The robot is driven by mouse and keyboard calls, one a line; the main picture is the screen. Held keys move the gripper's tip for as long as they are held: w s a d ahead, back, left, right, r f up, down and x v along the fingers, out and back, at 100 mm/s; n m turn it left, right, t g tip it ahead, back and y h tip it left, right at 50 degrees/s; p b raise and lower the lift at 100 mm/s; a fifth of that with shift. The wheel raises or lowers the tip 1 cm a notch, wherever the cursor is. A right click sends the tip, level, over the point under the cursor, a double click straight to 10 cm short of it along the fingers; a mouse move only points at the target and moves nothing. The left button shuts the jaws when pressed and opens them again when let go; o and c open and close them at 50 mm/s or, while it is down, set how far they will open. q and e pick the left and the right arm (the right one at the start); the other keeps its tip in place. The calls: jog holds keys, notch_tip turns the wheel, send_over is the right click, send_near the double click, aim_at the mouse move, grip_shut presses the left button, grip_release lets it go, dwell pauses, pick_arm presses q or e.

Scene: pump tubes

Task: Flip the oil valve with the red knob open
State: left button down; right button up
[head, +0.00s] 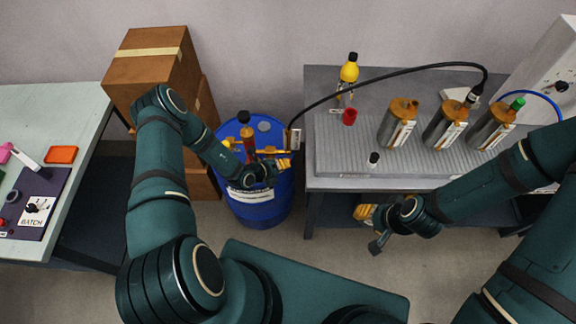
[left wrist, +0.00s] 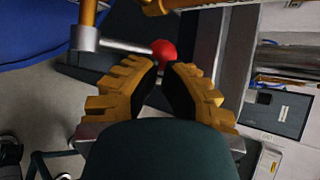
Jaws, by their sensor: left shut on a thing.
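The blue oil drum (head: 262,208) stands on the floor between two tables, with a yellow pipe (head: 272,151) at its top. The valve's red knob (left wrist: 163,50) sits at the end of a thin metal lever (left wrist: 122,46) that runs from a grey valve body (left wrist: 85,38) on the yellow pipe. My left gripper (head: 284,163) is at the drum's right side. In the left wrist view its fingers (left wrist: 166,75) are closed in at the knob, one on each side. In the head view the knob is hidden. My right gripper (head: 366,212) hangs before the grey table, its finger gap unclear.
The grey table (head: 420,183) carries several amber-topped canisters (head: 398,122), a yellow-capped bottle (head: 348,72) and a red cap (head: 350,117). A black hose (head: 385,74) arches to the drum. Cardboard boxes (head: 150,75) stand behind left. A pale table (head: 75,110) is at left.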

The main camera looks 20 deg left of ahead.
pick_arm(q)
jog(key=shift+s+a+f+b, duration=0.15)
jog(key=shift+a, duration=0.25)
jog(key=shift+s+a+f+b, duration=0.1)
jog(key=shift+a+b, duration=0.05)
jog(key=shift+a, duration=0.25)
pick_arm(e)
jog(key=shift+f, duration=0.35)
jog(key=shift+a, duration=0.1)
